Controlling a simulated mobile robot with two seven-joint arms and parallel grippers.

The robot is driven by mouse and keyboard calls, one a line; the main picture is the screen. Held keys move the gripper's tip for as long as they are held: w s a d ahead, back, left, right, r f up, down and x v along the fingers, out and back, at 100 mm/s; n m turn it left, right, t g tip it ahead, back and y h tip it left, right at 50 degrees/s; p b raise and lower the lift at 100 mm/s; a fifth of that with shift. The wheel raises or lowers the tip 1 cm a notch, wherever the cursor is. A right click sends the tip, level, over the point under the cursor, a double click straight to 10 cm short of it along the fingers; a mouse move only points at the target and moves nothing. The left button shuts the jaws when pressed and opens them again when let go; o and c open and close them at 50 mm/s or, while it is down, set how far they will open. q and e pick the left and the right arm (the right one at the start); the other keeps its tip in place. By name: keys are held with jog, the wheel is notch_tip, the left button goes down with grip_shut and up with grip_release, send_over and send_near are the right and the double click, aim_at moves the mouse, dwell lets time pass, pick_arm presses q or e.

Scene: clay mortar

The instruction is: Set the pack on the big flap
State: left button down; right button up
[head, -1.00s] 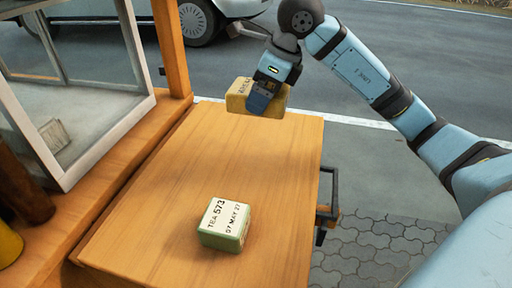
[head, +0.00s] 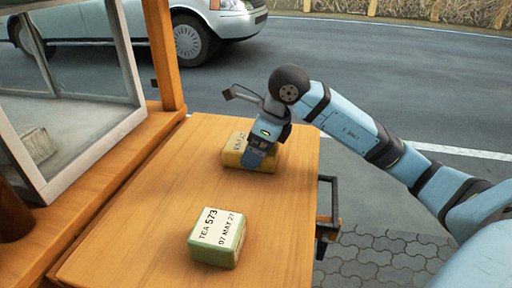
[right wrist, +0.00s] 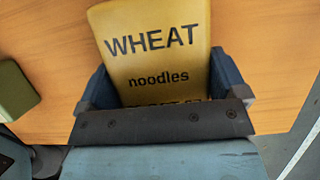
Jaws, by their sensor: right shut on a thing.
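A yellow pack (head: 236,150) is at the far part of the big wooden flap (head: 150,205). In the right wrist view the pack (right wrist: 155,50) shows the words "WHEAT noodles". My right gripper (head: 262,155) is shut on the pack, with one finger on each side of it in the right wrist view (right wrist: 170,88). The pack is at or just above the flap's surface; I cannot tell whether it touches. My left gripper is not in view.
A green and white tea box (head: 217,238) stands on the near part of the flap, and its green edge shows in the right wrist view (right wrist: 14,92). A glazed window frame (head: 100,150) borders the left. A dark metal bracket (head: 328,205) is at the flap's right edge. The flap's middle is clear.

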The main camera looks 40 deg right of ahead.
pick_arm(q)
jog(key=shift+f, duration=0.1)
pick_arm(e)
jog(key=o, duration=0.7)
jog(key=shift+f, duration=0.1)
jog(key=shift+r, duration=0.3)
jog(key=p+v, duration=0.3)
jog(key=v, duration=0.7)
jog(key=shift+s+d+r, duration=0.1)
jog(key=shift+d+r, duration=0.05)
jog(key=shift+r, duration=0.1)
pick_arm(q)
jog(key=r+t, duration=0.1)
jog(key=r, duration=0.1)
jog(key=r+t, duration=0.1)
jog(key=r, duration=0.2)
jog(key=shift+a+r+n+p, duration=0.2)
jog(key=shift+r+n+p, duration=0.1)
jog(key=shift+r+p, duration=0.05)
pick_arm(e)
jog(key=shift+s+d+r, duration=0.15)
jog(key=shift+s+r, duration=0.05)
jog(key=shift+r, duration=0.3)
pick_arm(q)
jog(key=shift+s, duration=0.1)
pick_arm(e)
jog(key=shift+f, duration=0.1)
